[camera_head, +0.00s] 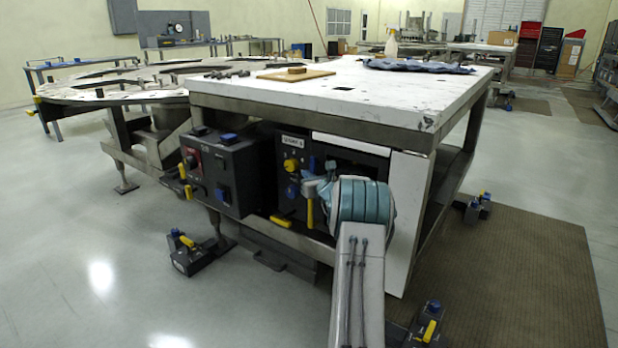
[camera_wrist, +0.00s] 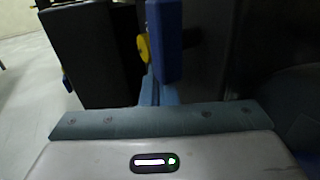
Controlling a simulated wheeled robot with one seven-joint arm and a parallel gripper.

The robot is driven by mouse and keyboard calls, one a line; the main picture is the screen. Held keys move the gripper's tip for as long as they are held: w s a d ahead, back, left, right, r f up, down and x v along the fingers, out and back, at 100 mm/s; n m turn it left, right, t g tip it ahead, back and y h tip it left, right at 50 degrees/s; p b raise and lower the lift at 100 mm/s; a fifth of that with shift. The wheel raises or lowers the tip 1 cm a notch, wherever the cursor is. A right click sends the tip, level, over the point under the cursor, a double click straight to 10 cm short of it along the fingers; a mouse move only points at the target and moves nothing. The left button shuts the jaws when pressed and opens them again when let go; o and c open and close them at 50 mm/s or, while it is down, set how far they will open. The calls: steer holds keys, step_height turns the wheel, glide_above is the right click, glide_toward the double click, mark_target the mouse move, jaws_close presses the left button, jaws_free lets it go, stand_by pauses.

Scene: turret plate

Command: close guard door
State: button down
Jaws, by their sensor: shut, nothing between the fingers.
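My gripper (camera_head: 311,188), teal, is shut and empty in front of the black control cabinet (camera_head: 291,143) under the white-topped table. It also shows in the wrist view (camera_wrist: 158,94), low in the middle, its fingers together near a blue upright bar (camera_wrist: 165,40). I cannot tell whether they touch that bar. A yellow knob (camera_wrist: 143,47) is just left of the bar. In the head view a yellow knob (camera_head: 291,166) sits on the cabinet face, left of my gripper. I cannot tell which panel is the guard door; my arm hides part of the area right of the cabinet.
A black box (camera_head: 235,180) with switches juts out left of the cabinet. The white table (camera_head: 340,88) holds a board, a cloth and a spray bottle. Floor pedals (camera_head: 195,252) stand at lower left. A brown mat (camera_head: 520,270) lies at right.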

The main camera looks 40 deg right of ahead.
steer(key=shift+a, duration=0.1)
steer(key=s+a+b, duration=0.1)
steer(key=s+a, duration=0.3)
steer(key=a, duration=0.9)
steer(key=shift+s+a, duration=0.15)
steer(key=shift+s, duration=0.05)
